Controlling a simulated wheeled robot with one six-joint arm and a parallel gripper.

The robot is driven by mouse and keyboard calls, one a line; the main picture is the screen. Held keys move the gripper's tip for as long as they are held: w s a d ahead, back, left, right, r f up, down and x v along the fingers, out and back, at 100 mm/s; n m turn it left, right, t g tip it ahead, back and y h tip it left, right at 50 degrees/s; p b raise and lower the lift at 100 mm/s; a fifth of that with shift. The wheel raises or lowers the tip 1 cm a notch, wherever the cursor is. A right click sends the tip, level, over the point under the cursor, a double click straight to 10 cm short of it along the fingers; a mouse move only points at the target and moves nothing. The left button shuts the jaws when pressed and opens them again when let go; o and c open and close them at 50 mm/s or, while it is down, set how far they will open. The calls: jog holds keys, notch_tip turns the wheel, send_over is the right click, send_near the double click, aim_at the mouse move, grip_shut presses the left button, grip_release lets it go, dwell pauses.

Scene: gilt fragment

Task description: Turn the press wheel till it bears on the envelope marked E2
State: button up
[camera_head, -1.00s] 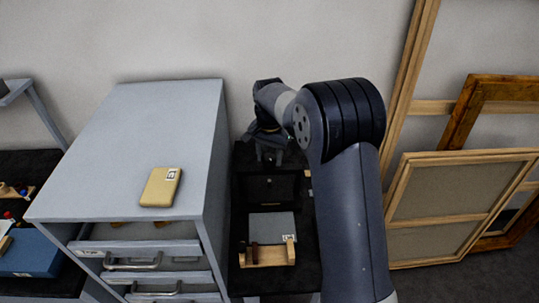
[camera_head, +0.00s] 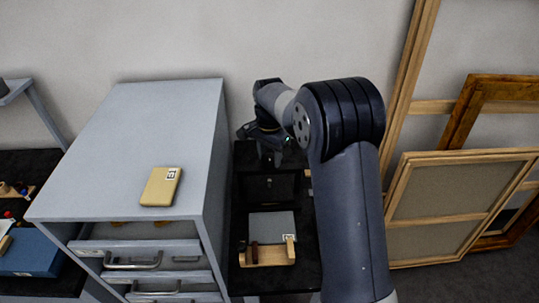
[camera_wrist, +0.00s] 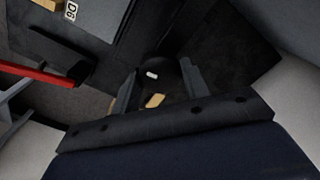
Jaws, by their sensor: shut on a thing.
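The dark press (camera_head: 268,188) stands on the black bench top, right of the grey cabinet. My gripper (camera_head: 269,156) is at the top of the press, against the back wall. In the wrist view my gripper (camera_wrist: 160,88) has its jaws shut on a dark, rounded part with a pale spot, which I take for the press wheel (camera_wrist: 165,67). I cannot make out an envelope under the press.
The grey cabinet (camera_head: 150,130) has drawers partly out at its front. Wooden frames (camera_head: 465,205) lean on the right. A red bar (camera_wrist: 38,73) shows in the wrist view.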

aim_at(269, 158)
jog(key=o, duration=1)
notch_tip(269, 158, up, 11)
jog(key=b, duration=0.1)
jog(key=shift+f, duration=0.15)
notch_tip(269, 158, down, 11)
jog(key=shift+r+p, duration=0.1)
jog(key=shift+p, duration=0.45)
jog(key=shift+n, duration=0.3)
jog(key=shift+r, duration=0.1)
